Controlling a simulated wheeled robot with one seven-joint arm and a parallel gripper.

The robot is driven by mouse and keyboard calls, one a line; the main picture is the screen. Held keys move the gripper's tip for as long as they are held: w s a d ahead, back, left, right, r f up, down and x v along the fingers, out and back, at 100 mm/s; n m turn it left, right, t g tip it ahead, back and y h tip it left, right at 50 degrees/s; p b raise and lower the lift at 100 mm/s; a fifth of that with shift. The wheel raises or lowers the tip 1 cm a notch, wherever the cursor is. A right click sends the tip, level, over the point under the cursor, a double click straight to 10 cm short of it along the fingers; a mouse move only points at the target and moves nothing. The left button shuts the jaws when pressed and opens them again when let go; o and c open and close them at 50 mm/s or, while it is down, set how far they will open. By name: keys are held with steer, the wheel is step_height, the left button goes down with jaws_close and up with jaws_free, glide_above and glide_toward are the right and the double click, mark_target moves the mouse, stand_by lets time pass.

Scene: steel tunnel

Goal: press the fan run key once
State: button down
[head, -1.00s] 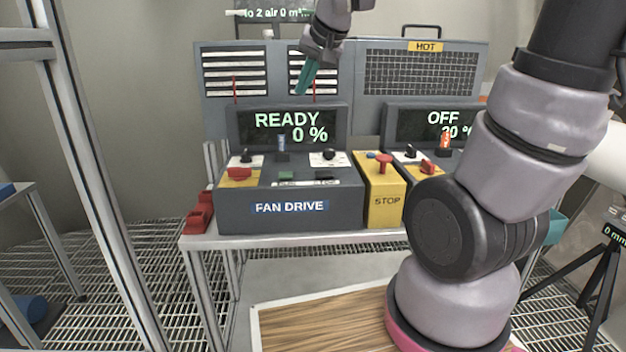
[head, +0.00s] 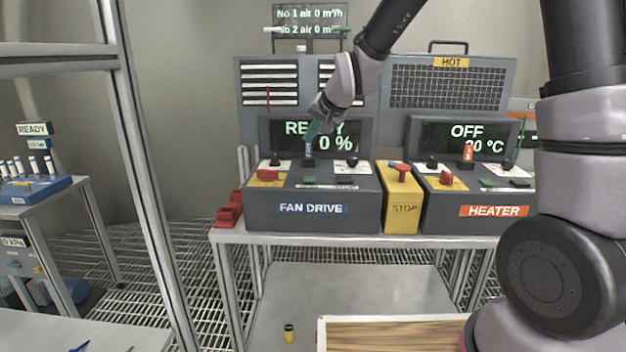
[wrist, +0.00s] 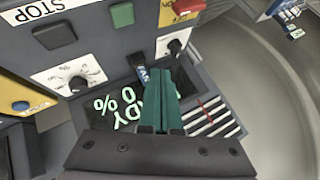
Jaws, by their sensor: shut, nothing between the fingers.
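The fan drive box (head: 312,212) stands on the bench with its display (head: 345,135) reading READY and 0 %. Its green key (head: 310,180), likely the run key, is on the sloped panel and also shows in the wrist view (wrist: 122,14). Its own label is not readable. A black key (wrist: 54,36) labelled STOP lies beside it. My gripper (head: 312,133) is shut and empty, its teal fingers in front of the display, above and apart from the green key. In the wrist view the fingertips (wrist: 163,72) cover part of the display, close to a blue-tagged switch (wrist: 140,72).
A red button (head: 268,175) on a yellow plate and a knob (head: 352,162) flank the key. A yellow STOP box (head: 402,205) with a red mushroom button and the heater box (head: 490,211) stand to the right. A metal frame post (head: 140,180) rises at left.

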mark_target(311, 179)
steer(key=shift+f, duration=4.4)
steer(key=shift+f, duration=0.1)
steer(key=shift+f, duration=0.3)
steer(key=shift+f, duration=0.5)
steer(key=shift+r, duration=0.9)
steer(key=shift+r, duration=2.5)
